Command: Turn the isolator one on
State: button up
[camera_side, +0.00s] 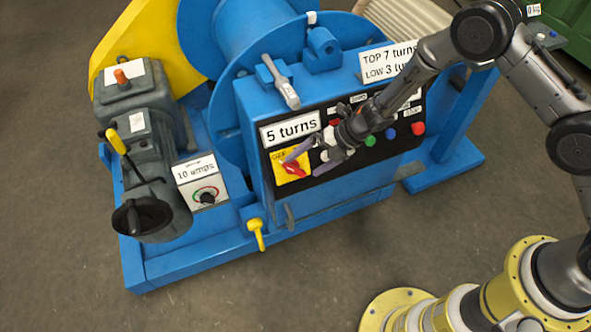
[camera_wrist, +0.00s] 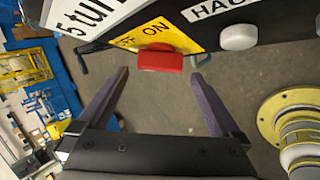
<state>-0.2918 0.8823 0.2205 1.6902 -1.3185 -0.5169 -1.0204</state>
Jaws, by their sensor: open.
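The isolator is a red rotary handle (camera_side: 293,168) on a yellow plate (camera_side: 279,178) at the left end of the black control panel (camera_side: 262,146). In the wrist view the red handle (camera_wrist: 160,58) lies at top centre, and its yellow plate (camera_wrist: 178,36) shows the word ON and part of OFF. My gripper (camera_side: 305,163) is open in front of the isolator. In the wrist view my gripper (camera_wrist: 162,80) has its two fingers apart, one to each side of the handle and seemingly clear of it. Contact cannot be made out in the side view.
A white button (camera_wrist: 238,37) sits to the right of the isolator. Green (camera_side: 370,140) and red buttons (camera_side: 418,128) are farther right on the panel. A "5 turns" sign (camera_side: 290,129) is above the isolator, and a yellow lever (camera_side: 257,232) hangs below. The floor in front is clear.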

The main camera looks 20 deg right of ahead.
aim_at(298, 170)
jog(key=shift+x, duration=2.55)
jog(key=c, duration=1.2)
